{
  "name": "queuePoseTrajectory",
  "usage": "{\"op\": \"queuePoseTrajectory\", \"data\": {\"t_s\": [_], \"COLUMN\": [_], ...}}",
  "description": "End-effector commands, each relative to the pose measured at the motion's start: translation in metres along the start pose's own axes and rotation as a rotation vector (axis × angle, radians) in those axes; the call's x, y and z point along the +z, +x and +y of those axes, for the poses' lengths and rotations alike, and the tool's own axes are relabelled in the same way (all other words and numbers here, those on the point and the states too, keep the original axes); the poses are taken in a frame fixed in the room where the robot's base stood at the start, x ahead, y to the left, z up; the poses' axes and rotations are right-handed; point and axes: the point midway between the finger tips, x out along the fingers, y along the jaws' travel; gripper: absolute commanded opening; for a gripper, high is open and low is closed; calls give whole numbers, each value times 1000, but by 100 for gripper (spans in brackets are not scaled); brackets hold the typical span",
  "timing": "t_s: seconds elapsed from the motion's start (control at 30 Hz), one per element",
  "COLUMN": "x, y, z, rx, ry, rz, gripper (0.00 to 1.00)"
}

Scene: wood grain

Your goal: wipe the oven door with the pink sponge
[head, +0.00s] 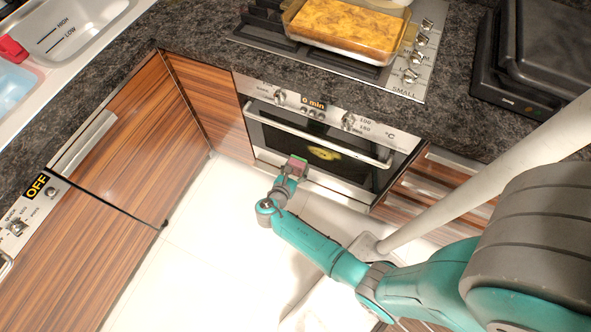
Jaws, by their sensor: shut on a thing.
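The oven door (281,144) is the dark glass front under the counter, upright and closed, with a silver bar handle across its top. A yellow smear (323,153) shows on or behind its glass, right of my gripper. My gripper (295,165) is in front of the lower middle of the door. It is shut on a small pink sponge (298,162), of which only a little shows between the fingers. I cannot tell from this angle whether the sponge touches the glass.
A baking dish (345,27) with yellow food stands on the hob above the oven. A dark appliance (537,60) is on the counter at the right. Wooden cabinets (200,110) adjoin the oven at the left. A sink (75,25) is at upper left. The floor is clear at left.

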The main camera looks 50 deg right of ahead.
Motion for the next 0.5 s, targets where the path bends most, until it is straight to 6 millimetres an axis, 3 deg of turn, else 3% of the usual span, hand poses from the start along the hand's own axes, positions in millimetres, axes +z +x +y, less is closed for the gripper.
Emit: {"op": "queuePoseTrajectory", "data": {"t_s": [0.5], "x": [18], "y": [42], "z": [-1], "rx": [-5], "ry": [3], "rz": [1], "gripper": [36]}}
